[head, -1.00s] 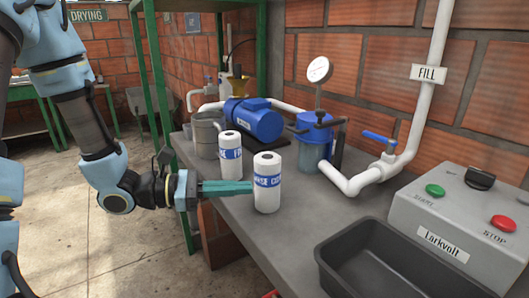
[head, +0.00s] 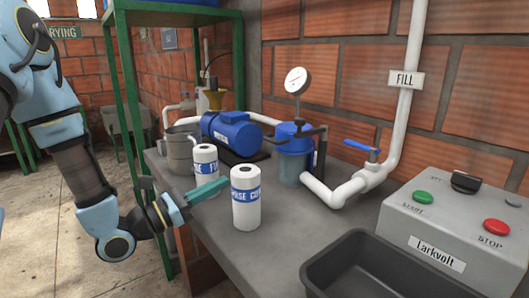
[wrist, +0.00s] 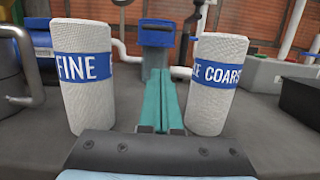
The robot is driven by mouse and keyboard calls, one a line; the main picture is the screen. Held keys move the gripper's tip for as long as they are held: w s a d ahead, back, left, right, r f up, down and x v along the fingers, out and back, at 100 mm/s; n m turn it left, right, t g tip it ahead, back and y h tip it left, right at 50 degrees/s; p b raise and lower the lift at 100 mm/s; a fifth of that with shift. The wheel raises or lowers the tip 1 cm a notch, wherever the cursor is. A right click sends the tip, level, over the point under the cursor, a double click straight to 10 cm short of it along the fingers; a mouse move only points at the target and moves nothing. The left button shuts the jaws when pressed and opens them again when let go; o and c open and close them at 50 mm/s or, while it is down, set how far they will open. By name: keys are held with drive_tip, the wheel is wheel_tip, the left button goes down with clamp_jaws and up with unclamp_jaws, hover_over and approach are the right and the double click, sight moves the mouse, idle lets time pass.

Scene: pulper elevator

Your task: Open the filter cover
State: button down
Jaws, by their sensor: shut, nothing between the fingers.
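The filter housing (head: 296,168) is a clear bluish cylinder on the bench, with a blue cover (head: 293,131) on top. A black clamp bar (head: 305,133) crosses the cover, which looks seated. The cover also shows in the wrist view (wrist: 157,32), straight ahead beyond my fingertips. My gripper (head: 224,183) has teal fingers, shut and empty. It points between the white FINE cartridge (head: 206,180) and the white COARSE cartridge (head: 246,212), short of the housing. In the wrist view, FINE (wrist: 85,95) is left of the fingers and COARSE (wrist: 214,100) is right.
A blue pump (head: 230,132) and a metal pot (head: 179,155) stand further back on the bench (head: 285,225). A gauge (head: 296,80) rises by the housing. A white pipe with a blue valve handle (head: 356,145), control box (head: 450,225) and black tray (head: 365,245) are to the right.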

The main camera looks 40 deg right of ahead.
drive_tip(key=shift+w+d+f, duration=0.1)
drive_tip(key=shift+d, duration=0.25)
drive_tip(key=p, duration=0.2)
approach(270, 141)
drive_tip(key=d+f, duration=0.1)
drive_tip(key=d, duration=0.1)
drive_tip(key=d+f, duration=0.2)
drive_tip(key=shift+s+d+f, duration=0.15)
drive_tip(key=shift+s+d, duration=0.1)
drive_tip(key=shift+d+r+p, duration=0.3)
drive_tip(key=shift+d+r, duration=0.3)
drive_tip(key=shift+r, duration=0.2)
drive_tip(key=shift+d+r+p, duration=0.25)
drive_tip(key=shift+d+r, duration=0.35)
drive_tip(key=shift+r, duration=0.2)
drive_tip(key=shift+r, duration=0.1)
drive_tip(key=shift+r+y+p, duration=0.3)
drive_tip(key=shift+r+p, duration=0.25)
drive_tip(key=shift+p, duration=0.35)
drive_tip(key=shift+r, duration=0.1)
